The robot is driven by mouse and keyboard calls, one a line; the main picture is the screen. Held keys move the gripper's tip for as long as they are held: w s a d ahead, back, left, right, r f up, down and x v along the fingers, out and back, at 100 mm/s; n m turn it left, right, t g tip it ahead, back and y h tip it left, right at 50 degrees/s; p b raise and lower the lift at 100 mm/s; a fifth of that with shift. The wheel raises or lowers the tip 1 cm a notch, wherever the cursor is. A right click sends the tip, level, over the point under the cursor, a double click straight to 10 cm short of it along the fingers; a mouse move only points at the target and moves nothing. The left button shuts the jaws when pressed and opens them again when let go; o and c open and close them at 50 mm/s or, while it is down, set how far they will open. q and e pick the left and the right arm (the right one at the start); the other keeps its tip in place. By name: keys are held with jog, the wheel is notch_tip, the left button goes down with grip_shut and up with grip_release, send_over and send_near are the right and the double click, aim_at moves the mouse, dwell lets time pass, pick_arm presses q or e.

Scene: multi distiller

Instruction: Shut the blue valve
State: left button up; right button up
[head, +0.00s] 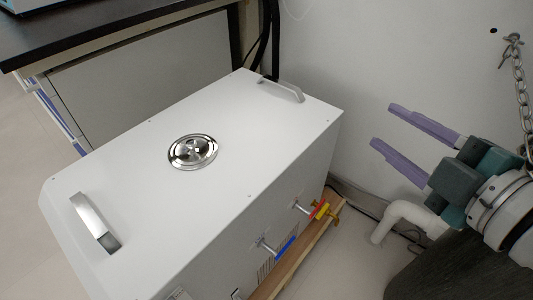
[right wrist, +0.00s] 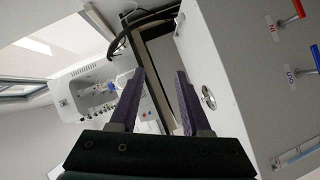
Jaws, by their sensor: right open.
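The blue valve (head: 285,247) is a flat blue lever on a metal stem. It sticks out from the front side of the white distiller box (head: 130,165), low down. It also shows at the right edge of the right wrist view (right wrist: 315,57). My right gripper (head: 384,125), with purple fingers, is open and empty. It is in the air to the right of the box, above and apart from the blue valve. Its fingers also show in the right wrist view (right wrist: 160,74). My left gripper is not in view.
A red valve (head: 319,210) with a yellow part (head: 327,213) is right of the blue valve. A wooden strip (head: 305,255) runs below them. A white pipe (head: 400,214) and a hanging chain (head: 520,85) are at the right. A dark-topped bench (head: 110,30) stands behind.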

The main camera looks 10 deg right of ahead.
notch_tip(320, 180, down, 21)
jog(key=a+n+y+b, duration=0.2)
jog(key=n+y+b, duration=0.35)
jog(key=b, duration=1.25)
jog(key=n+g+y+b, duration=0.1)
jog(key=n+y+b, duration=0.3)
jog(key=b, duration=0.9)
send_near(290, 241)
jog(key=n, duration=0.1)
jog(key=shift+h, duration=0.35)
jog(key=b+x, duration=0.3)
jog(key=x, duration=0.7)
jog(key=shift+s+a+f, duration=0.1)
jog(key=shift+a+f, duration=0.05)
grip_shut()
